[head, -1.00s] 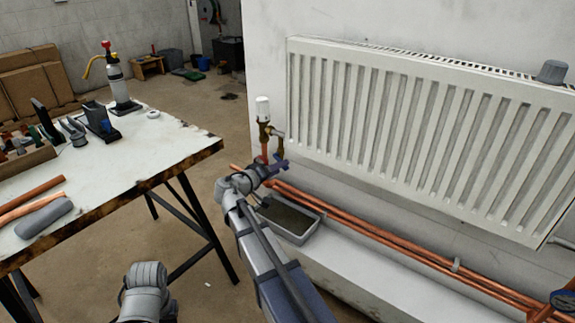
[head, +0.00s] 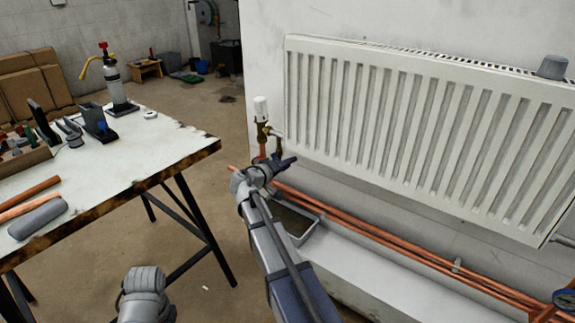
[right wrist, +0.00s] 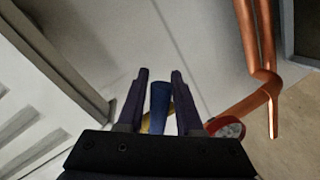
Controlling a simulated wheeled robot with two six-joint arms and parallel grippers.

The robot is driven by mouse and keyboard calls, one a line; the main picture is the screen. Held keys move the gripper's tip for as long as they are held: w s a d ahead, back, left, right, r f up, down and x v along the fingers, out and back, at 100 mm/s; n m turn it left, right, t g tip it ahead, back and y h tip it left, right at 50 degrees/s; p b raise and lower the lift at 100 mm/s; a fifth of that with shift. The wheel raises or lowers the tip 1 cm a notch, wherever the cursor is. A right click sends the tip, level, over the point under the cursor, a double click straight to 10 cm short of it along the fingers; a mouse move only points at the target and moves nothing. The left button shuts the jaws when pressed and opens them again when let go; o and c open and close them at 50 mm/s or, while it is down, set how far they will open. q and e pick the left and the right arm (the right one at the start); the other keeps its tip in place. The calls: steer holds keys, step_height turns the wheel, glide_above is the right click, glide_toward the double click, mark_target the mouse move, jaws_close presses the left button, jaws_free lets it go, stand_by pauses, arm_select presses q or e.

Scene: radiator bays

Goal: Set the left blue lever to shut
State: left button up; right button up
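The blue lever (right wrist: 160,103) shows in the right wrist view, between the two fingers of my right gripper (right wrist: 158,78). Thin gaps show on both sides of it, so the fingers are open around it, not closed on it. A bit of brass shows behind it, and the fingers and palm hide its lower part. In the head view my right gripper (head: 284,163) is just below the white-capped brass valve (head: 262,125) at the radiator's lower left; I cannot make out the lever there. Only a grey part of my left arm shows at the bottom; its fingers are out of frame.
A red round handle (right wrist: 226,127) sits close to the right finger, beside bent copper pipes (right wrist: 262,60). The radiator (head: 420,135) hangs right of the valve. A grey tray (head: 297,222) lies under the pipes. A cluttered worktable (head: 120,160) stands left, with open floor between.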

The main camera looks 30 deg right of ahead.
jaws_close()
stand_by(1.1)
